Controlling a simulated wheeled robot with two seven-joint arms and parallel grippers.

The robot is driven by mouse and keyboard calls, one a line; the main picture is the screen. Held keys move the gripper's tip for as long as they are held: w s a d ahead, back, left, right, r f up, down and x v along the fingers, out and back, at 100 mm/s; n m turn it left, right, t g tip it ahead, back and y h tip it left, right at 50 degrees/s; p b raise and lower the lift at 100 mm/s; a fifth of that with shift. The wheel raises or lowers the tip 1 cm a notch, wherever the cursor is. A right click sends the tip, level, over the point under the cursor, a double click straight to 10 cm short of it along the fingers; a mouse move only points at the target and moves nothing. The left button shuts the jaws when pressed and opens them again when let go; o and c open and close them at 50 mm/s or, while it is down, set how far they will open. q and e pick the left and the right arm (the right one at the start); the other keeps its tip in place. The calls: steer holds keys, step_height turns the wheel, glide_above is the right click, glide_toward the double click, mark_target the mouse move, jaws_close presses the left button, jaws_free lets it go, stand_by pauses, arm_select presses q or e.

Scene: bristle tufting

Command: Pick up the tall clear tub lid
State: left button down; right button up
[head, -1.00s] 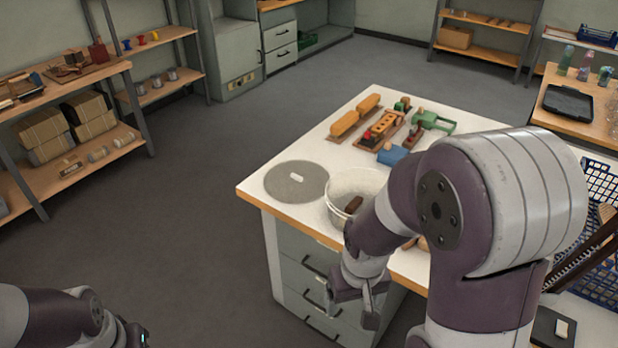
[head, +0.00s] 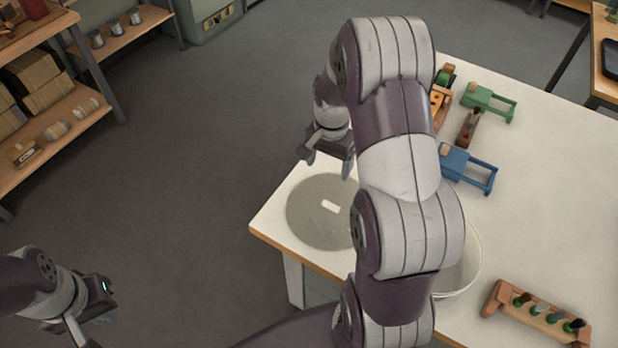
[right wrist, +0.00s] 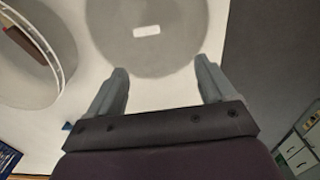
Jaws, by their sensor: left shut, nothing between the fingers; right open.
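The clear tub lid (head: 318,222) is a round, greyish see-through disc with a small white grip (head: 330,205) on top. It lies flat on the white table near its left corner, and my arm hides part of its right side. In the right wrist view the lid (right wrist: 140,58) is ahead of my open fingers, with the white grip (right wrist: 147,31) between their lines. My right gripper (head: 328,165) is open and empty above the lid's far edge. My left gripper (head: 90,335) is shut and empty, low at the left, away from the table.
A round white tub (head: 462,262) stands right of the lid, partly behind my arm; its rim also shows in the right wrist view (right wrist: 55,60). A blue tool (head: 468,168), a green one (head: 490,102) and a wooden rack (head: 537,312) are on the table. The table's right middle is clear.

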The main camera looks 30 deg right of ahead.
steer(key=s+f, duration=0.1)
steer(key=s, duration=0.1)
glide_above(331, 204)
steer(key=w, duration=0.1)
steer(key=shift+m, duration=0.3)
step_height(331, 204, down, 7)
steer(key=shift+r, duration=0.15)
steer(key=f, duration=0.2)
steer(key=s+f, duration=0.1)
steer(key=f, duration=0.1)
steer(key=shift+s+p, duration=0.15)
steer(key=shift+p, duration=0.25)
steer(key=shift+f, duration=0.4)
steer(key=shift+r, duration=0.1)
steer(key=c, duration=0.9)
arm_select(q)
steer(key=shift+s+r, duration=0.55)
steer(key=shift+s, duration=0.25)
arm_select(e)
steer(key=shift+c, duration=1.1)
